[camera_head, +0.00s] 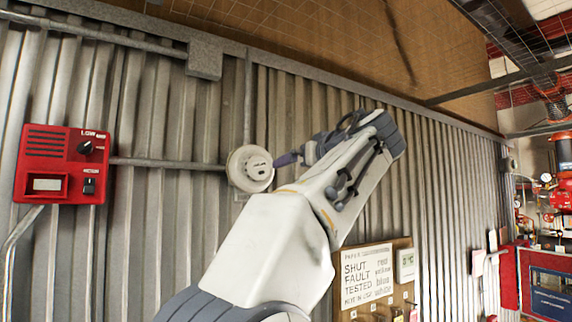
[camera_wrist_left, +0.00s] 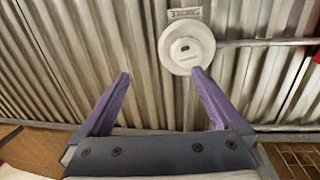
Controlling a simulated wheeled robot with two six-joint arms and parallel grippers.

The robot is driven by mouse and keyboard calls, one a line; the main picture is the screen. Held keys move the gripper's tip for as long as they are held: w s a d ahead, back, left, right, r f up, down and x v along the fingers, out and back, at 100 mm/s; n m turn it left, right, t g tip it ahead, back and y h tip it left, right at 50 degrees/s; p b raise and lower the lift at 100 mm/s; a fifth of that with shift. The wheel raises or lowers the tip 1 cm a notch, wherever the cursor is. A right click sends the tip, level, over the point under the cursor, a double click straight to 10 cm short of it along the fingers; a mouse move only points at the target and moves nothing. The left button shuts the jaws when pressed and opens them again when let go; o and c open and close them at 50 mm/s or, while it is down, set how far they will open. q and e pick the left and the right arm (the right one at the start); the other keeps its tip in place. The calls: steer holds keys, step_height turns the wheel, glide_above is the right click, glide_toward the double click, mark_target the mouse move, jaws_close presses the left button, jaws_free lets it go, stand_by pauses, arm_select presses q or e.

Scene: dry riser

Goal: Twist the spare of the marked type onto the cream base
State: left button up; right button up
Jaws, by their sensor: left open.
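The cream base (camera_head: 250,168) is a round fitting on the corrugated metal wall, with dark marks at its centre. It also shows in the left wrist view (camera_wrist_left: 187,48), below a small label (camera_wrist_left: 185,13) whose text is too small to read. My left gripper (camera_head: 289,159) is just right of the base in the head view. In the left wrist view my left gripper (camera_wrist_left: 160,73) has its purple fingers spread wide with nothing between them. The right fingertip overlaps the base's lower rim; contact cannot be told. I see no spare in either view. My right gripper is out of view.
A red call box (camera_head: 62,165) is on the wall at left, joined to the base by a conduit (camera_head: 168,164). A board (camera_head: 375,280) with a printed notice stands low at centre right. Red pipework (camera_head: 562,180) is at far right.

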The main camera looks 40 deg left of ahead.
mark_target(260, 165)
arm_select(q)
steer(key=a+p, duration=0.1)
steer(key=a, duration=0.2)
steer(key=a+n+g+y+p, duration=0.1)
steer(key=a+p, duration=0.1)
steer(key=a, duration=0.1)
steer(key=a+r+n+g+p, duration=0.1)
steer(key=a, duration=0.2)
steer(key=shift+w+a+r+y+p, duration=0.1)
steer(key=shift+w+a+y+p, duration=0.1)
steer(key=shift+a+y+p, duration=0.15)
steer(key=shift+x, duration=0.85)
steer(key=shift+f, duration=0.2)
steer(key=shift+d, duration=0.1)
steer(key=c, duration=1.4)
steer(key=shift+o, duration=0.2)
steer(key=shift+r, duration=0.1)
